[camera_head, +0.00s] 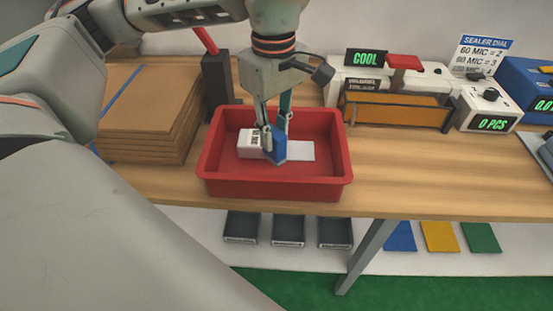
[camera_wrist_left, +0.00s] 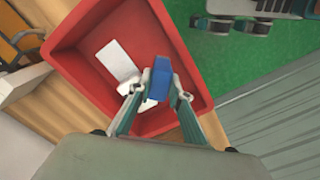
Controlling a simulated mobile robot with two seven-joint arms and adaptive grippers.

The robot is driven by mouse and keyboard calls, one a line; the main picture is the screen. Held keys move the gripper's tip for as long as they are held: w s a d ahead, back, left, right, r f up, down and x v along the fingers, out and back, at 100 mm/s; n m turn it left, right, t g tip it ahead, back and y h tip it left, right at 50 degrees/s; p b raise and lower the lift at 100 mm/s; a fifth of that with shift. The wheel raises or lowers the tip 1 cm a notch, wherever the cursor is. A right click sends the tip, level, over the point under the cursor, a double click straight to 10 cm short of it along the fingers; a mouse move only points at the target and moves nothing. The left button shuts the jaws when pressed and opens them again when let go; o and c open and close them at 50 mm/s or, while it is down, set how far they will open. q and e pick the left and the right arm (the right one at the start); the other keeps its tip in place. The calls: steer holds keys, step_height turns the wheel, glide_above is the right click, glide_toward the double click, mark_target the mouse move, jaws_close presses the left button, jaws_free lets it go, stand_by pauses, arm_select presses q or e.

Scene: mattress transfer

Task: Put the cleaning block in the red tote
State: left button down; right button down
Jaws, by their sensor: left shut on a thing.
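The red tote (camera_head: 335,170) stands on the wooden table, and it also fills much of the left wrist view (camera_wrist_left: 190,55). My left gripper (camera_head: 272,136) points down into the tote, shut on a blue block (camera_head: 279,150), which I take to be the cleaning block. The block also shows between the fingertips in the left wrist view (camera_wrist_left: 160,78). Whether it touches the tote floor I cannot tell. A white box with dark print (camera_head: 249,146) and a flat white piece (camera_head: 301,150) lie in the tote beside it. My right gripper is not in view.
A stack of brown cardboard sheets (camera_head: 145,140) is left of the tote. A sealer with an orange front (camera_head: 395,110) and a small counter box (camera_head: 490,105) stand at the right. Dark trays (camera_head: 288,228) sit below the table.

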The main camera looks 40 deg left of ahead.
mark_target(274, 144)
arm_select(q)
step_height(274, 144, down, 3)
steer(key=shift+f, duration=0.4)
steer(key=shift+f+b, duration=0.5)
steer(key=shift+f, duration=1.5)
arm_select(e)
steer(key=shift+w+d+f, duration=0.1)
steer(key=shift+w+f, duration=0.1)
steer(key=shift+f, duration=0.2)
arm_select(q)
steer(key=shift+f, duration=0.1)
steer(key=c, duration=1.8)
jaws_free()
steer(key=shift+f, duration=0.1)
steer(key=shift+c, duration=0.2)
